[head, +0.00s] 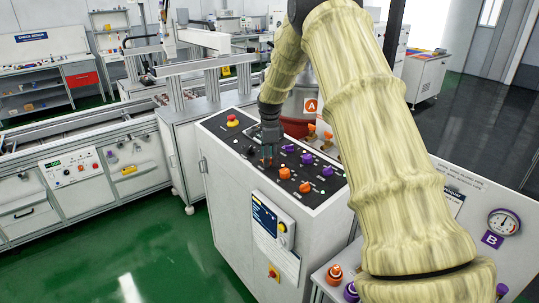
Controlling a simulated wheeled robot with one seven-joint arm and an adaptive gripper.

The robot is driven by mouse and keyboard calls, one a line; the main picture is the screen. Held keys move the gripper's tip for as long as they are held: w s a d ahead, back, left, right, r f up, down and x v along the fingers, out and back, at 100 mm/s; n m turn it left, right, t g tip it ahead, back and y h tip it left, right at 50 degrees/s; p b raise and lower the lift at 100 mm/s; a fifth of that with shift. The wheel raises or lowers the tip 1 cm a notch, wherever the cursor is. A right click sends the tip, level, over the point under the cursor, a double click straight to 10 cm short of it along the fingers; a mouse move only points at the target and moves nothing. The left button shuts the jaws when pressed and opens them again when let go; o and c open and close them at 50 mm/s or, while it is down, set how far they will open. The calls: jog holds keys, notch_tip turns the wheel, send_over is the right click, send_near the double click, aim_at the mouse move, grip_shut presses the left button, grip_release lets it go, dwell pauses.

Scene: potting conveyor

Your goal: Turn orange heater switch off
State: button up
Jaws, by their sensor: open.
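A white control cabinet (226,204) has a black sloping top panel (218,124) with orange and purple knobs. One orange knob (285,173) is near the panel's middle front, and a second orange knob (305,187) is closer to the front right. Their labels are too small to read, so I cannot tell which is the heater switch or how it is set. My gripper (266,160) is open and points down over the panel, left of and behind the first orange knob. It hides part of the panel, and I cannot tell whether its fingertips touch it.
Purple knobs (307,158) stand right of my gripper. A red emergency button (233,120) is at the panel's back left. An orange "A" sign (311,106) is behind. A dial gauge (503,222) with a purple "B" tag is at right. Green floor is clear front left.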

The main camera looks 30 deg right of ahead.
jog(key=c, duration=1)
jog(key=shift+n, duration=0.3)
jog(key=n, duration=0.3)
jog(key=n+g, duration=0.1)
jog(key=n, duration=0.1)
jog(key=shift+w+n, duration=0.25)
jog(key=shift+n, duration=0.05)
jog(key=n, duration=0.5)
jog(key=shift+w+g+p, duration=0.2)
jog(key=shift+g+p, duration=0.1)
jog(key=shift+n, duration=0.3)
jog(key=o, duration=1)
